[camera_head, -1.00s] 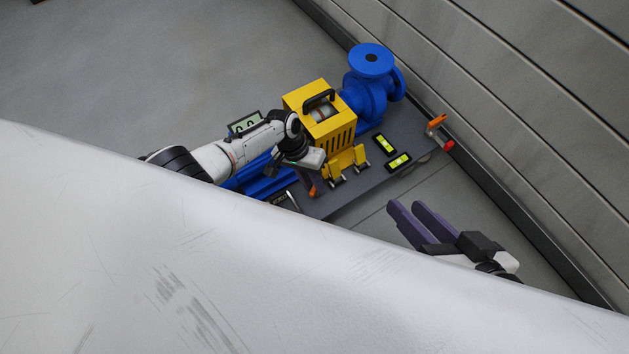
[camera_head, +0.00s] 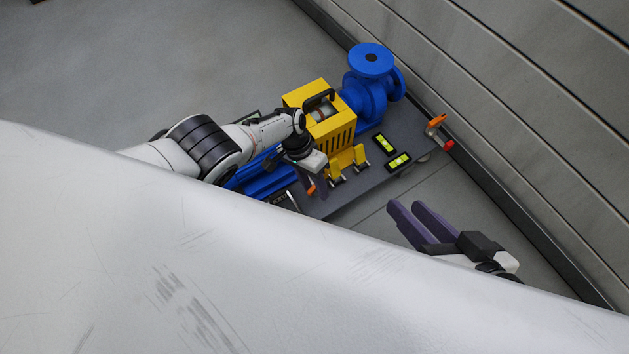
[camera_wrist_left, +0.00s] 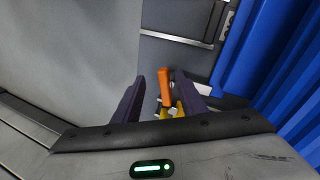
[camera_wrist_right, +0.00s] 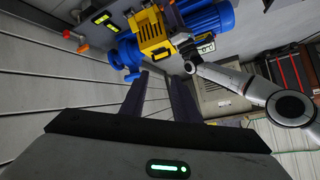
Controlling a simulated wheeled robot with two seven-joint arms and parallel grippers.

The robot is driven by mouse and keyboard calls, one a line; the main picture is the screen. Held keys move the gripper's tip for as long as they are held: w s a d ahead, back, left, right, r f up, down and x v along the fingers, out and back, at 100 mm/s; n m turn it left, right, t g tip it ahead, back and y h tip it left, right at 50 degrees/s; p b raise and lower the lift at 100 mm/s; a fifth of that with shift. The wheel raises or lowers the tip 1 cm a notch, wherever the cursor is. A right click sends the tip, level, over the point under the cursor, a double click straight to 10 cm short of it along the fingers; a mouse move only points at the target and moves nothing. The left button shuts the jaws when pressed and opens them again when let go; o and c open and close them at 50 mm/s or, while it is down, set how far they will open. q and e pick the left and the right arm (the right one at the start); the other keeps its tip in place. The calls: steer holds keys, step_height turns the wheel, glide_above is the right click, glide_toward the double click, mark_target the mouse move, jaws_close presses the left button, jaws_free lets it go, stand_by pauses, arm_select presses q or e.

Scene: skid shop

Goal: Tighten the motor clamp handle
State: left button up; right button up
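The orange clamp handle (camera_head: 311,189) stands on the grey baseplate, beside the blue finned motor (camera_head: 252,180). In the left wrist view the handle (camera_wrist_left: 166,86) shows between the two dark fingers of my left gripper (camera_wrist_left: 165,95), with a gap on each side. My left gripper (camera_head: 318,180) is open and points down close to the handle; its fingers are partly hidden in the head view. My right gripper (camera_head: 418,210) is open and empty, off the plate's near right side. A second orange handle (camera_head: 437,121) stands at the plate's far right corner.
A yellow guard (camera_head: 322,135) and blue pump (camera_head: 370,85) stand beyond my left gripper. Yellow clips (camera_head: 347,160), two levels (camera_head: 398,161) and a red knob (camera_head: 449,145) are on the baseplate (camera_head: 345,201). A panelled wall (camera_head: 540,110) closes the right side. A white surface fills the foreground.

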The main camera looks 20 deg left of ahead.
mark_target(313, 186)
arm_select(q)
steer(key=shift+w, duration=0.1)
